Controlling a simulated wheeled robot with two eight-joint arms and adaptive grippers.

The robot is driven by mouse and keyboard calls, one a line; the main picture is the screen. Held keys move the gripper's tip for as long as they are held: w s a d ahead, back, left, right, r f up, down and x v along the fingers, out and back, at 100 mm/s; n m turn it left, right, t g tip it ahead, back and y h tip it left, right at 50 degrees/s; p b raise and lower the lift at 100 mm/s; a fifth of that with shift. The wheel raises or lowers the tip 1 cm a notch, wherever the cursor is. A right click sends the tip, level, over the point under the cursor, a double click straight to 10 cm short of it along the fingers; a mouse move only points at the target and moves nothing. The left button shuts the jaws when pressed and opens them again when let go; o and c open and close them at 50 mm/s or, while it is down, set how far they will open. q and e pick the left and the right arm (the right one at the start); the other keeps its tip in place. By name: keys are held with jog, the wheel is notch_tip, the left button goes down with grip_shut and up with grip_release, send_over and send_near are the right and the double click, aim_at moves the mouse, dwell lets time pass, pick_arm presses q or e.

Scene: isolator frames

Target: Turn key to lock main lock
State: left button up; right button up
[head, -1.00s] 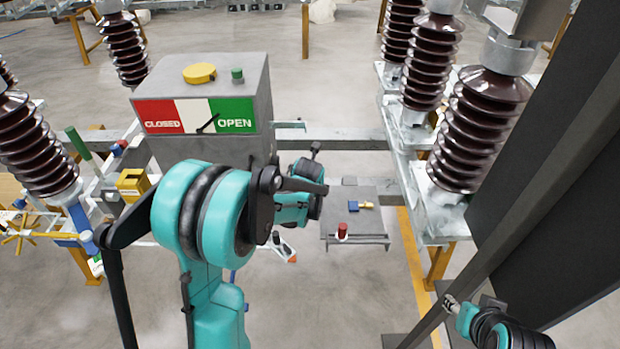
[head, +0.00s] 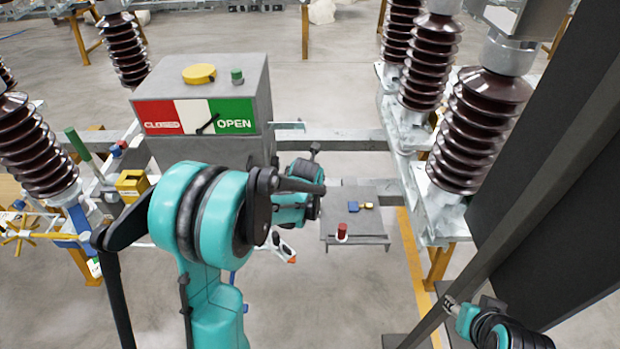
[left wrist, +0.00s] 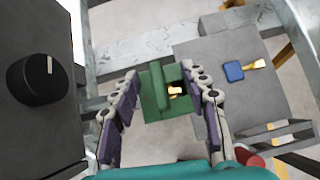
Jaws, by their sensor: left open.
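In the left wrist view my left gripper (left wrist: 165,105) is open, its two fingers apart on either side of a green block (left wrist: 153,107). The block has a raised green bar and a small brass piece (left wrist: 175,90) beside it. Nothing is clearly gripped. In the head view the left fingers and the green block are hidden by my arm. A blue key (left wrist: 233,71) with a brass end lies on a grey shelf (left wrist: 200,65), apart from the gripper; it also shows in the head view (head: 354,207). My right gripper (head: 451,303) is small at the lower right, its jaws unclear.
A grey box (head: 205,95) carries a red CLOSED and green OPEN panel. A black knob (left wrist: 38,79) is at the left of the wrist view. A red cylinder (head: 342,231) stands at the shelf's front. Brown insulators (head: 480,130) and a dark panel (head: 550,160) are at right.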

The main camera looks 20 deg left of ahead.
pick_arm(q)
jog(key=o, duration=0.4)
jog(key=shift+o, duration=0.2)
jog(key=v, duration=1.2)
